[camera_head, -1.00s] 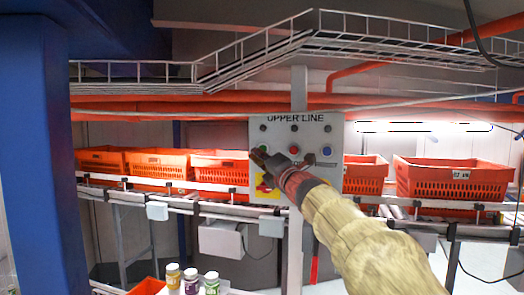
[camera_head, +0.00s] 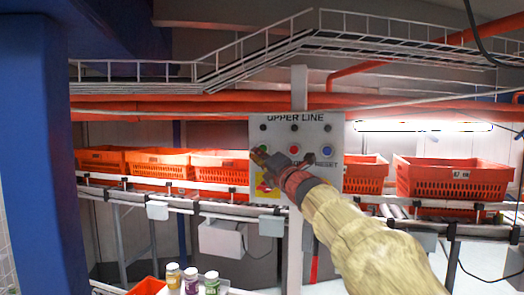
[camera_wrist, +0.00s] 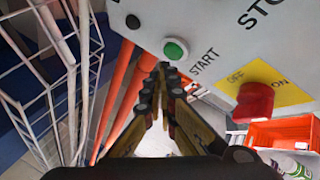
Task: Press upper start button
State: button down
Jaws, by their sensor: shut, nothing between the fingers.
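A red switch (camera_wrist: 254,102) on a yellow OFF/ON plate is close to the start button. A red button (camera_head: 294,150) and a blue button (camera_head: 326,151) are to the right. Orange totes (camera_head: 455,178) stand on the conveyor behind. Bottles (camera_head: 191,279) stand at lower left.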

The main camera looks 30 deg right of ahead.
jog(key=shift+w+d, duration=0.1)
jog(key=shift+w+d, duration=0.2)
jog(key=shift+w+d, duration=0.3)
jog(key=shift+d, duration=0.05)
dwell(1.2)
jog(key=shift+a, duration=0.1)
jog(key=shift+s+a+b, duration=0.4)
jog(key=shift+s+a, duration=0.15)
jog(key=shift+s, duration=0.1)
jog(key=s+a+b, duration=0.2)
jog(key=s+a, duration=0.1)
jog(key=shift+s+a, duration=0.2)
jog(key=shift+a, duration=0.1)
dwell(0.5)
